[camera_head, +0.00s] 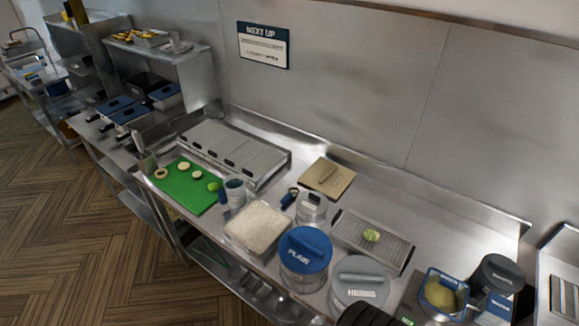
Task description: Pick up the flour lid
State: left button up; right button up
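An open square bin of white, flour-like powder (257,226) stands at the front of the steel counter. A flat, square tan lid with a handle (327,178) lies apart from it, further back on the counter; no label is readable on it. A round container with a blue lid marked "PLAIN" (305,247) stands to the right of the bin, its lid on. I cannot tell from markings which lid is the flour lid. Neither gripper shows clearly; only a dark ribbed shape, cut off at the bottom edge, is visible.
A container marked "HERBS" (361,281), a wire-rack tray with a green item (370,236) and a small clear jar (312,208) stand close around. A green cutting board (180,190) is at left, a blue-rimmed fryer basket (444,292) at right. The counter behind the tan lid is clear.

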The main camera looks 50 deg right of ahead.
aim_at(331, 179)
jog(key=z, duration=0.35)
jog(key=i, duration=1.25)
jog(key=z, duration=0.75)
